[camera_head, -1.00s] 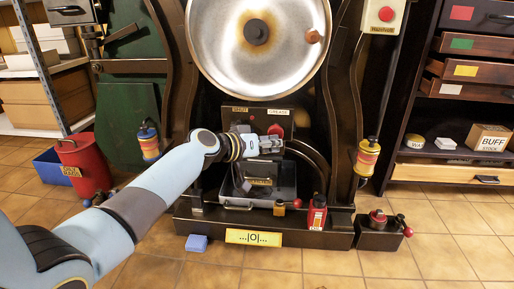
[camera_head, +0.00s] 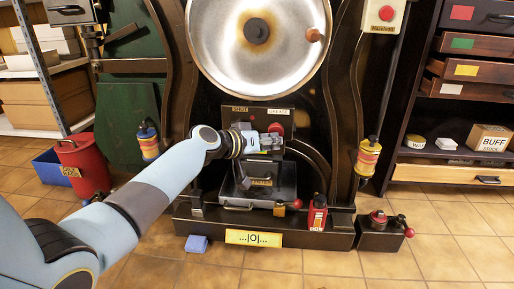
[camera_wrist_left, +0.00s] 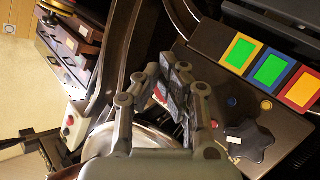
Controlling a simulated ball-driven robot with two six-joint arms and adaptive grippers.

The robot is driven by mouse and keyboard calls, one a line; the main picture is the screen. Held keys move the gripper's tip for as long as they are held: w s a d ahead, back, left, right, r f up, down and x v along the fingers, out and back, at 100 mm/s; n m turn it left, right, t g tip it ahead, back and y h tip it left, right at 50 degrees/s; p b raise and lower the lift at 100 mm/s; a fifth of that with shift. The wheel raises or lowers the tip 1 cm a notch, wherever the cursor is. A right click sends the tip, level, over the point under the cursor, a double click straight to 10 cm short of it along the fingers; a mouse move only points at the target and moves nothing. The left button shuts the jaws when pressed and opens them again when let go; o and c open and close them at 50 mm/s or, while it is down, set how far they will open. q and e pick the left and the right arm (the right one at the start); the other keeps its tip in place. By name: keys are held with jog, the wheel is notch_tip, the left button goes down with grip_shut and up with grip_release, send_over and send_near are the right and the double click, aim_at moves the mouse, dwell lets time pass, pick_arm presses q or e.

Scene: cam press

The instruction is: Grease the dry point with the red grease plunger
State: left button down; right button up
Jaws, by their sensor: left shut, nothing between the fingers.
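The red knob (camera_head: 276,128) under the label reading GREASE (camera_head: 279,112) sits on the dark panel below the big metal disc in the head view. I take it for the red grease plunger. My left gripper (camera_head: 275,143) is just below and in front of it, shut and empty. In the wrist view my left gripper (camera_wrist_left: 182,85) has its fingers together, with a small red patch beside them that I cannot identify. Whether the fingers touch the knob I cannot tell. I cannot pick out the dry point. My right gripper is in neither view.
A grey tray (camera_head: 232,205) lies below the gripper. The wrist view shows a black star knob (camera_wrist_left: 250,141) and coloured plates (camera_wrist_left: 271,70). A red bin (camera_head: 86,167) stands left.

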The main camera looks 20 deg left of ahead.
pick_arm(q)
jog(key=shift+w+a+r+b, duration=0.1)
jog(key=shift+w+a+b, duration=0.1)
jog(key=shift+w, duration=0.2)
jog(key=shift+w+a+b, duration=0.1)
jog(key=shift+w+b, duration=0.1)
jog(key=shift+w, duration=0.2)
dwell(0.4)
jog(key=shift+s+d, duration=0.1)
jog(key=shift+s+d+p, duration=0.25)
jog(key=shift+s+p, duration=0.1)
jog(key=shift+s, duration=0.6)
jog(key=shift+s+d+p, duration=0.25)
jog(key=shift+s+p, duration=0.1)
jog(key=shift+s, duration=0.6)
jog(key=s+d+p, duration=0.1)
jog(key=s, duration=0.4)
jog(key=shift+s+d+p, duration=0.3)
jog(key=shift+s+d, duration=0.05)
jog(key=shift+s, duration=0.05)
